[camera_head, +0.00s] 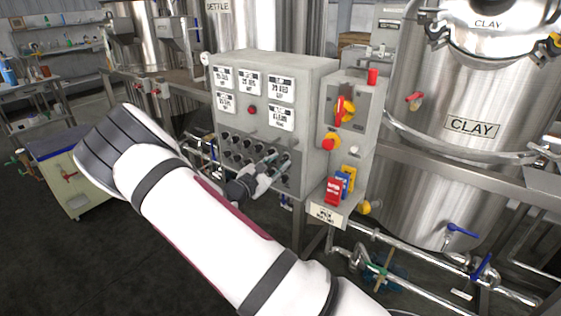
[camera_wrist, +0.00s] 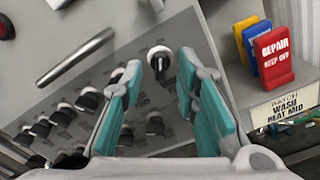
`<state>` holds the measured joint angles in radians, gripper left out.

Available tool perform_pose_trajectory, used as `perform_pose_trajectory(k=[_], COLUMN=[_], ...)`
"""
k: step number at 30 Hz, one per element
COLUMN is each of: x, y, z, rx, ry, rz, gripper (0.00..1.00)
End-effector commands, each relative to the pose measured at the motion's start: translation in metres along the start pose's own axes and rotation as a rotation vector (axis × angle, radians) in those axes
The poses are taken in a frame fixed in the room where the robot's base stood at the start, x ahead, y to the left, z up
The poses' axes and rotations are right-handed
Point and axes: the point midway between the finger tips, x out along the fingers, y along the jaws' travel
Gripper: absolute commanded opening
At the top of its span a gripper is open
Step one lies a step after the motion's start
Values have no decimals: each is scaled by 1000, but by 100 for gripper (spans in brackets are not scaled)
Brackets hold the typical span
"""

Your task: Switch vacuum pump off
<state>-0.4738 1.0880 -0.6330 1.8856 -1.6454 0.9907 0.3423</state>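A grey control panel (camera_head: 262,106) stands in the middle of the head view, with rows of black rotary knobs (camera_head: 240,146) on its lower front. The knob labels are too small to read, so I cannot tell which is the vacuum pump's. My gripper (camera_head: 279,168) is at the lower right of these knobs. In the wrist view my gripper (camera_wrist: 158,82) is open, its two teal-padded fingers apart. One black knob (camera_wrist: 159,64) on a white collar shows between the fingertips. Another knob (camera_wrist: 154,124) lies lower between the fingers. I cannot tell whether the fingers touch either.
A metal bar handle (camera_wrist: 75,58) crosses the panel at left in the wrist view. A side box carries a red-yellow switch (camera_head: 344,110). Red, blue and yellow tags (camera_head: 334,190) stand on a labelled ledge at right. A steel CLAY tank (camera_head: 440,160) stands further right.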

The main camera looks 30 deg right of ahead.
Motion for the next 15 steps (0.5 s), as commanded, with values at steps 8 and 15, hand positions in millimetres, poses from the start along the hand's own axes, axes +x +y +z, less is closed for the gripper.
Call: perform_pose_trajectory(k=[8,15], x=[20,20], y=[0,0], z=[0,0], rx=[0,0], ry=[0,0], rz=[0,0], gripper=[28,28])
